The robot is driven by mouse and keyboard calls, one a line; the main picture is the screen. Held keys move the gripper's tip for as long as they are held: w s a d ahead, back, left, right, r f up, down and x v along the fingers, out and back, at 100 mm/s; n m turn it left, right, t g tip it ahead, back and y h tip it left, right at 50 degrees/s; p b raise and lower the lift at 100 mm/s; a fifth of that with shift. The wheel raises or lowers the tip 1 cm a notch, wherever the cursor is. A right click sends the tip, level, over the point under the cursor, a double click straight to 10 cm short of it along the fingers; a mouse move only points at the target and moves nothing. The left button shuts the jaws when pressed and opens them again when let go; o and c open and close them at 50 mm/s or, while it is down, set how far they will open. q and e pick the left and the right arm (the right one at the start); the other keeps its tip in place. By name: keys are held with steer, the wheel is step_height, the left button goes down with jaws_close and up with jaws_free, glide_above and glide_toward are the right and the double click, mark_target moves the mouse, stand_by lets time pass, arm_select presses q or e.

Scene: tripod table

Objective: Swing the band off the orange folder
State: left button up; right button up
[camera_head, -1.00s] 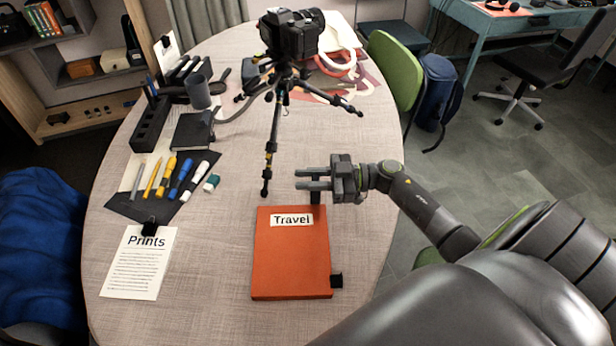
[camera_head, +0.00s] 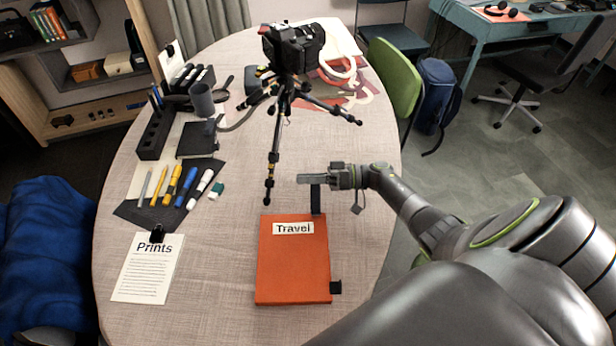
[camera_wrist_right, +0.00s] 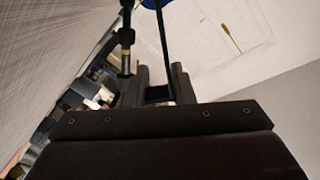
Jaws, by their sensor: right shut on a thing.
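The orange folder (camera_head: 292,265), labelled "Travel", lies flat near the front of the table. A black band (camera_head: 316,200) rises from its upper right edge to my right gripper (camera_head: 312,180). The gripper is shut on this band, just beyond the folder's far edge. Another black piece (camera_head: 336,287) shows at the folder's lower right edge; I cannot tell whether it joins the band. In the right wrist view the gripper (camera_wrist_right: 157,85) has a dark strip (camera_wrist_right: 163,35) between its fingers. My left gripper is not in view.
A tripod with a camera (camera_head: 292,45) stands behind, one leg (camera_head: 269,180) close to the left of my right gripper. Pens on a dark mat (camera_head: 165,205) and a "Prints" sheet (camera_head: 147,275) lie left. A green chair (camera_head: 395,75) stands right. Table right of the folder is clear.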

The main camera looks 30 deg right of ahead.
steer(key=shift+w+m, duration=0.1)
steer(key=shift+m, duration=0.2)
steer(key=o, duration=0.7)
steer(key=b+v, duration=0.4)
steer(key=v, duration=1.3)
steer(key=shift+d+f+b, duration=0.1)
steer(key=shift+d+b, duration=0.1)
steer(key=shift+b, duration=0.1)
